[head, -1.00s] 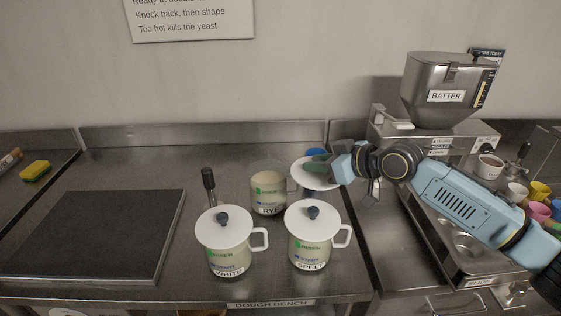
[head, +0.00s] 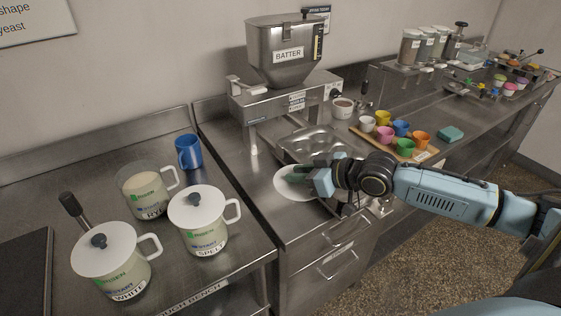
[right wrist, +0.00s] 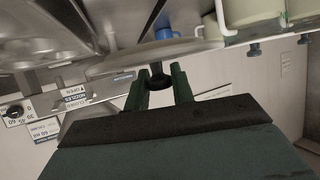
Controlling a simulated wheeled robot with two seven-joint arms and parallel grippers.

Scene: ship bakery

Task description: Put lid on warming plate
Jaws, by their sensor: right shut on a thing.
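My right gripper (head: 297,175) is shut on the dark knob of a round white lid (head: 291,190), which hangs roughly level over the steel counter left of the basin. In the right wrist view, the fingers pinch the knob (right wrist: 158,80) and the lid's pale rim (right wrist: 120,64) spans above them. The rye jug (head: 143,192) is open, with pale contents. The white jug (head: 112,265) and spelt jug (head: 203,225) wear white lids. I cannot tell which surface is the warming plate; no label for it is readable. My left gripper is not in view.
A batter dispenser (head: 287,55) stands behind the steel basin (head: 318,139). A blue mug (head: 188,152) stands behind the jugs. Coloured cups stand on a wooden board (head: 424,156) to the right. A dark slab (head: 22,270) lies at the left edge.

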